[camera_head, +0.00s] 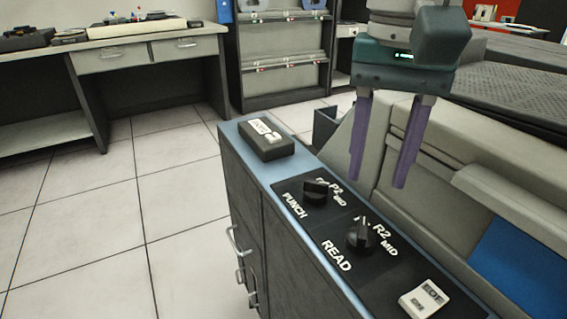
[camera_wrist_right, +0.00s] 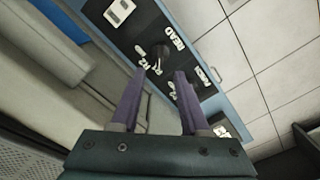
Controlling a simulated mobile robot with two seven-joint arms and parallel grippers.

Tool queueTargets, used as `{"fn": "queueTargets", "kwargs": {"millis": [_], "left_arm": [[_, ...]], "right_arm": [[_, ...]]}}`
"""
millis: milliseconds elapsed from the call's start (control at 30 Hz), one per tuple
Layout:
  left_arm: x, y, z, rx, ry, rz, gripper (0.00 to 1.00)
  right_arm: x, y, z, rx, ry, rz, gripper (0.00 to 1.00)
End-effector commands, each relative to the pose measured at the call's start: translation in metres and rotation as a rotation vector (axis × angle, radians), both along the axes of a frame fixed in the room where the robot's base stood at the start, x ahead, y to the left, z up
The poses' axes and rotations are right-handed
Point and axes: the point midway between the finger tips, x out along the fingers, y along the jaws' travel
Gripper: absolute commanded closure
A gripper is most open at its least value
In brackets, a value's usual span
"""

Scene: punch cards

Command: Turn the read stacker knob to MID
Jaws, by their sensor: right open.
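The black read stacker knob (camera_head: 361,238) sits on the dark panel above the white READ lettering. Labels R2 and MID are printed to its right. Its raised grip points up and away in the head view, toward the R2 side rather than MID; the exact setting is hard to tell. My right gripper (camera_head: 378,184) is open and empty, its purple fingers pointing down, above and beyond the knob without touching it. In the right wrist view the read knob (camera_wrist_right: 160,51) lies ahead of the open fingertips (camera_wrist_right: 160,72). My left gripper is not in view.
The similar punch knob (camera_head: 316,191) sits farther along the panel. The machine's grey sloped cover (camera_head: 440,200) rises right of the panel. Floor to the left is clear.

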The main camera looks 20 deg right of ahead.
Motion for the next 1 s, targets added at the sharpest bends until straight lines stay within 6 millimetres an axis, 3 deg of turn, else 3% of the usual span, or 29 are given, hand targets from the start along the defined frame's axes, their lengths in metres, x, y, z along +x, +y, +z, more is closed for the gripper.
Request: {"fn": "queueTargets", "kwargs": {"millis": [200,400,833,1000], "left_arm": [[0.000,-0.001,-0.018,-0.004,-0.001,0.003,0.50],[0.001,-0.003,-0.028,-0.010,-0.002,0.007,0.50],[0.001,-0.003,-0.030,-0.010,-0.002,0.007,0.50],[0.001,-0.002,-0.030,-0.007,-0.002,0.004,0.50]], "right_arm": [[-0.001,0.000,-0.047,-0.002,0.003,0.002,0.55],[-0.001,0.000,-0.076,-0.002,0.001,0.003,0.55],[0.000,0.000,-0.085,-0.001,0.000,0.004,0.56],[0.000,0.000,-0.085,-0.001,0.000,0.004,0.75]]}}
